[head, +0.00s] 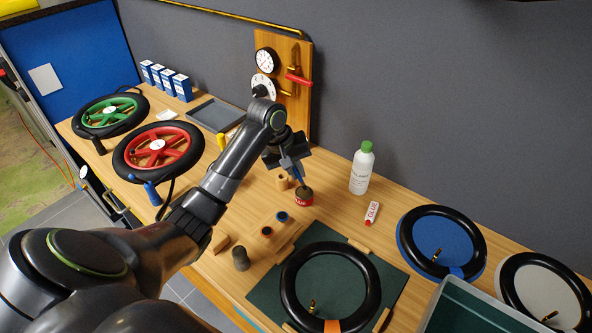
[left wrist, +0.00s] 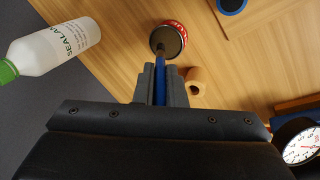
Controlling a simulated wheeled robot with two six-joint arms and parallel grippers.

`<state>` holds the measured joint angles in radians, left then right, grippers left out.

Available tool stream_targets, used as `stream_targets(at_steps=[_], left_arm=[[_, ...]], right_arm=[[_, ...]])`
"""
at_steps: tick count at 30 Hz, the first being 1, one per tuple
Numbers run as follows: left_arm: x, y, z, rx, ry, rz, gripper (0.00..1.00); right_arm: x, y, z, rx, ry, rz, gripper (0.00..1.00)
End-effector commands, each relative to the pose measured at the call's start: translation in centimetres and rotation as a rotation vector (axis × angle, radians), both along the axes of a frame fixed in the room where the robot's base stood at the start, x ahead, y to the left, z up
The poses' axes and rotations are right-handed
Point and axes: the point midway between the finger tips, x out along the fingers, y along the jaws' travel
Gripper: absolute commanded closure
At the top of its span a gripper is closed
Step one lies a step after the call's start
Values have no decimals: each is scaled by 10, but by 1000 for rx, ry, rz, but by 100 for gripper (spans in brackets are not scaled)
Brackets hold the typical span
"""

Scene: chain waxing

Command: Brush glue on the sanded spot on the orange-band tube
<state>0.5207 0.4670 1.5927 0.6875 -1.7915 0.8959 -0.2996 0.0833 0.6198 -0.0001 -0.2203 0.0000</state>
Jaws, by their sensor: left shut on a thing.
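My left gripper (head: 290,164) is shut on the blue handle of a brush (left wrist: 160,88). The brush points down into the mouth of a small red tin (head: 304,197); the tin also shows in the left wrist view (left wrist: 171,28). Its bristle end is hidden at the tin's dark opening, so I cannot tell how deep it is. The black orange-band tube (head: 371,277) lies on a dark green mat (head: 263,290) at the front, with its orange band (head: 332,325) at the bottom edge. I cannot make out a sanded spot. My right gripper is not in view.
A sealant bottle (head: 361,172) and a glue tube (head: 372,212) stand and lie right of the tin. Other tubes (head: 438,243) (head: 540,290) lie at right.

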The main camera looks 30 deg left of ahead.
Motion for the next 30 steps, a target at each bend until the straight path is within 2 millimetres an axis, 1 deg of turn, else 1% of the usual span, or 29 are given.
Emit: stream_targets(at_steps=[15,30], left_arm=[[0,0,0,0,0,0,100],[0,0,-6,-1,0,1,100]], right_arm=[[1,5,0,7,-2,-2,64],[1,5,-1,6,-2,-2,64]])
